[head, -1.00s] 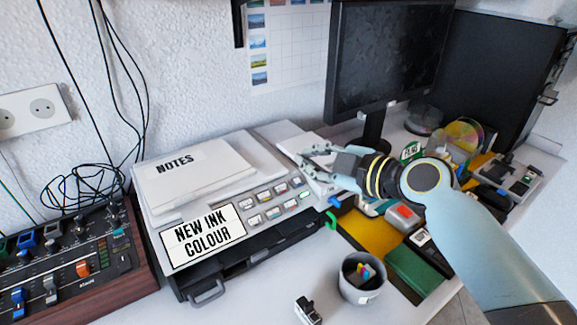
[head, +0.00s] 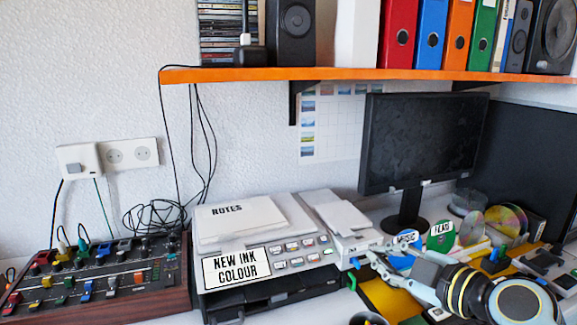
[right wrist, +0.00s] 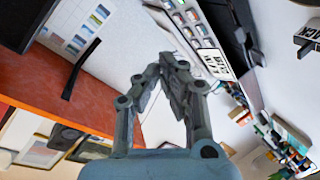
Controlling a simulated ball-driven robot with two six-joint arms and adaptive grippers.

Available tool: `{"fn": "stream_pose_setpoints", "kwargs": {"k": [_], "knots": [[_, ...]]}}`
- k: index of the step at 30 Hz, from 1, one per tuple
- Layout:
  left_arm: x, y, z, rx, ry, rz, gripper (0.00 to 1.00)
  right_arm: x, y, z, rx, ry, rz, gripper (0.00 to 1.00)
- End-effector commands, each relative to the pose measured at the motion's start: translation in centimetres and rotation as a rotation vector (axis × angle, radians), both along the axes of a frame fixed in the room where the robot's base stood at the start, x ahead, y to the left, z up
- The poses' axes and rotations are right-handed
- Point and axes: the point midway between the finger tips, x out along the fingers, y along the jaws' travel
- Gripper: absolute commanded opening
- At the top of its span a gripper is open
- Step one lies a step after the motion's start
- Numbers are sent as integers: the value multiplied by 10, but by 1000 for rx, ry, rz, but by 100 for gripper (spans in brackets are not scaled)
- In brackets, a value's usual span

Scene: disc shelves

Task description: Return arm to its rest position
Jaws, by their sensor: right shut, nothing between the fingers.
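My right gripper (head: 372,262) reaches in from the lower right in the head view, in front of the small white device beside the printer. It is shut and empty. In the right wrist view its fingers (right wrist: 172,75) are together at the tips, with nothing between them. My left gripper is in neither view.
The printer (head: 318,262) with its "NEW INK COLOUR" label stands mid-desk, a mixer (head: 110,285) to its left. The monitor (head: 420,140) and several discs (head: 470,228) stand to the right. An orange-edged shelf (head: 300,74) with binders and speakers crosses above the desk.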

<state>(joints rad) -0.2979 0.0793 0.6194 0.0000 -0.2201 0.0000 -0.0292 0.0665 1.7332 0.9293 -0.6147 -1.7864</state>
Motion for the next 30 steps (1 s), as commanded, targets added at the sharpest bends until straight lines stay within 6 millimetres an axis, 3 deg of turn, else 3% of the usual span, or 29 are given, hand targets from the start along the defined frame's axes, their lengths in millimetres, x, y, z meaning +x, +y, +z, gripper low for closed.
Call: {"fn": "stream_pose_setpoints", "kwargs": {"k": [8, 14, 20, 30], "knots": [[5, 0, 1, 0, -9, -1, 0, -30, 4, -13, 41, 130, 7, 0], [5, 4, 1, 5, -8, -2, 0, -64, 4, -27, 79, 284, -16, 0], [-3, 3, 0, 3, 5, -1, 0, -116, -6, -45, 124, 518, -116, 0], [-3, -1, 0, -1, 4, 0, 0, -220, -51, -58, 208, 894, -532, 0]]}}
